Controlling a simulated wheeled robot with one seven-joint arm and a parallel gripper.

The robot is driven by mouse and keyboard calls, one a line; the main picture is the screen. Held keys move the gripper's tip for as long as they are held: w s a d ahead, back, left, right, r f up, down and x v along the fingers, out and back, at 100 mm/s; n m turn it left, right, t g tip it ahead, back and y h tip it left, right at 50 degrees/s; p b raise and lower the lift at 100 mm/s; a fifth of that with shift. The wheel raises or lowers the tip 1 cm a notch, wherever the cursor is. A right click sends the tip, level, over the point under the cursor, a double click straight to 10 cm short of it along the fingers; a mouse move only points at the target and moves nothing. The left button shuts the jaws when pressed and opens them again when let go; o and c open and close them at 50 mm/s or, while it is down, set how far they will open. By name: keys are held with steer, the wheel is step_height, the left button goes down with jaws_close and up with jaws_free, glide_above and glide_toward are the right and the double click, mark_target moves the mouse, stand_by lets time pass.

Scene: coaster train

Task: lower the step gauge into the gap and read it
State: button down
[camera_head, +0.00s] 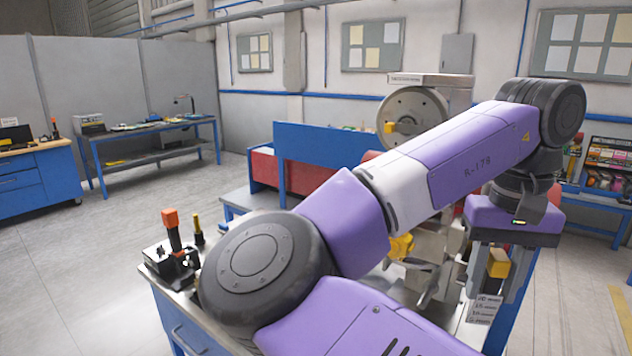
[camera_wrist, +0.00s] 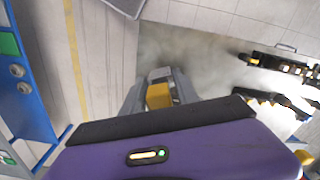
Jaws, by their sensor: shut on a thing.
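My gripper (camera_head: 503,268) hangs at the right of the head view with its fingers pointing down. It is shut on the yellow handle (camera_head: 498,263) of the step gauge. The pale gauge plate (camera_head: 484,308) hangs below, with stacked millimetre labels. Left of the gauge in the head view stands a grey metal assembly (camera_head: 432,255), partly behind my arm. I cannot make out the gap or whether the plate touches anything.
A grey round disc (camera_head: 413,118) stands behind my arm. A cart top (camera_head: 178,268) at lower left carries a black device and an orange-topped tool (camera_head: 172,230). A blue panel (camera_head: 318,147) stands at the back. Open floor (camera_head: 95,240) lies at the left.

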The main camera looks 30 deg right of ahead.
steer(key=w+a+f+n+b, duration=0.3)
steer(key=w+a+f, duration=0.35)
steer(key=f, duration=0.75)
steer(key=w+a+f+n+b, duration=0.25)
steer(key=a+f, duration=0.65)
steer(key=f, duration=0.6)
steer(key=w+a+f+n+b, duration=0.2)
steer(key=w+a+f+n, duration=0.25)
steer(key=a+f, duration=0.65)
steer(key=w+a+r+n+t+h, duration=0.2)
steer(key=w+a+r, duration=0.1)
steer(key=r, duration=0.5)
steer(key=w+a+r+n+t+h, duration=0.1)
steer(key=w+a+r+n+t, duration=0.2)
steer(key=r, duration=0.6)
steer(key=w+a+r+n+t+h, duration=0.2)
steer(key=w+r, duration=0.2)
steer(key=r, duration=0.4)
steer(key=s+a+r+n+t, duration=0.1)
steer(key=s+a+r+t, duration=0.1)
steer(key=r, duration=0.7)
steer(key=s+a+r+n+t+h, duration=0.1)
steer(key=s+a+r+n+t, duration=0.1)
steer(key=r, duration=0.8)
steer(key=s+a+r+n+t, duration=0.2)
steer(key=s+a+r+t, duration=0.2)
steer(key=r, duration=0.6)
steer(key=shift+s+a+r, duration=0.2)
steer(key=shift+s+a, duration=0.25)
steer(key=shift+s, duration=0.1)
